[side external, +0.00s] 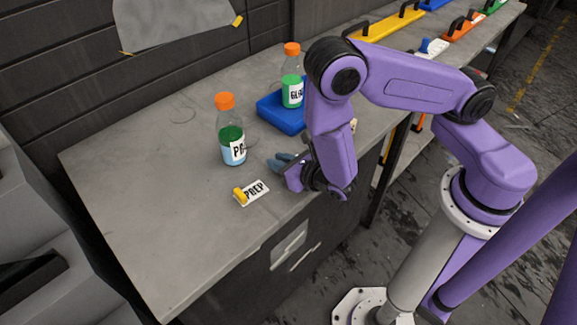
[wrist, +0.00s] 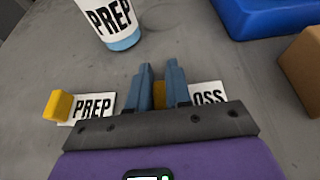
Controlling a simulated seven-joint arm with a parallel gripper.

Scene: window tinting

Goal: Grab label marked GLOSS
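My gripper (wrist: 159,72) reaches over the tabletop; in the side view its blue-grey fingers (side external: 281,162) are low near the table's front edge. The fingers are apart. The white GLOSS label (wrist: 208,96) lies by the right finger, with only "OSS" readable; the finger hides its left part. Some of its yellow block shows around the fingers, so I cannot tell whether they touch it. In the side view my arm hides this label. The PREP label (wrist: 95,106) with a yellow block (wrist: 58,105) lies to the left, apart from the fingers.
An orange-capped bottle marked PREP (side external: 231,134) stands beyond the labels. A brown block (wrist: 302,58) is at the right in the wrist view. The table's left part is clear.

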